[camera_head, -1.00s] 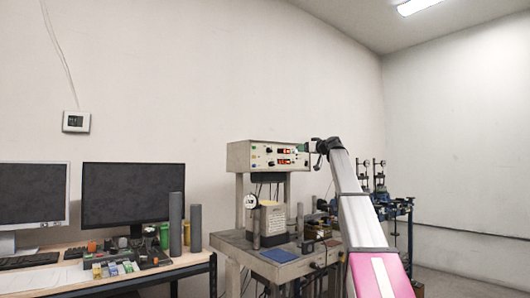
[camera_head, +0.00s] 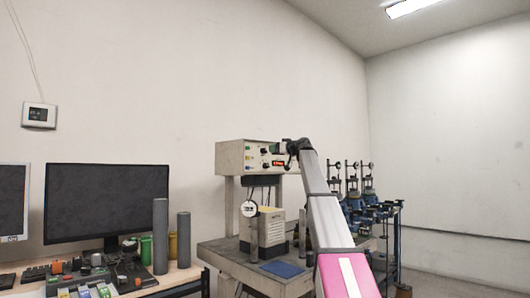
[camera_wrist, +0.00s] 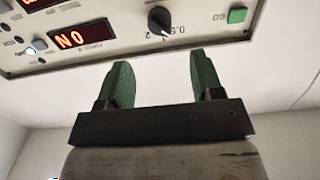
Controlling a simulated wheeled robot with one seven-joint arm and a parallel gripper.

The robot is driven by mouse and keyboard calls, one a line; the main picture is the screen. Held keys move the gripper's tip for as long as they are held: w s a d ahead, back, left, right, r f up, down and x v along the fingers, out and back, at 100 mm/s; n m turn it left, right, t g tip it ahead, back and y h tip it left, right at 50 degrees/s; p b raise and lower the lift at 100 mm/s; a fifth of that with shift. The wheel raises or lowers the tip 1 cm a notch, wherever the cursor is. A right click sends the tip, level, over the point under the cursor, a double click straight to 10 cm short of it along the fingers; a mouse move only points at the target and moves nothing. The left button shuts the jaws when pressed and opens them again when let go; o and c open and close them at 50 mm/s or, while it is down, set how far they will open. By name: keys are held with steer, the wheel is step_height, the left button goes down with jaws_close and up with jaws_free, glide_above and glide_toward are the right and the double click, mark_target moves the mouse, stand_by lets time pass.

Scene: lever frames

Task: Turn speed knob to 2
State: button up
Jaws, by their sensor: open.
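The speed knob (camera_wrist: 159,20) is a black round knob on the light control panel (camera_wrist: 100,50), with printed marks that read 0.5, 1 and 2 upside down in the wrist view. My gripper (camera_wrist: 160,70) has two green fingers, open and empty. The fingertips are a little below the knob in the wrist view, with the knob above the gap between them, and appear not to touch it. In the head view the control box (camera_head: 232,158) stands on the machine, and my arm covers its right end. The knob is hidden there.
A green GO button (camera_wrist: 237,15) sits beside the knob. A red display (camera_wrist: 84,40) and a small lit switch (camera_wrist: 30,51) are on the panel's other side. In the head view, a black monitor (camera_head: 105,205) and grey cylinders (camera_head: 160,235) stand at left. Blue machines (camera_head: 365,205) stand at right.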

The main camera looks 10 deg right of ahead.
mark_target(264, 151)
steer(key=x, duration=0.8)
steer(key=shift+w+a, duration=0.1)
steer(key=shift+w, duration=0.05)
steer(key=c, duration=0.9)
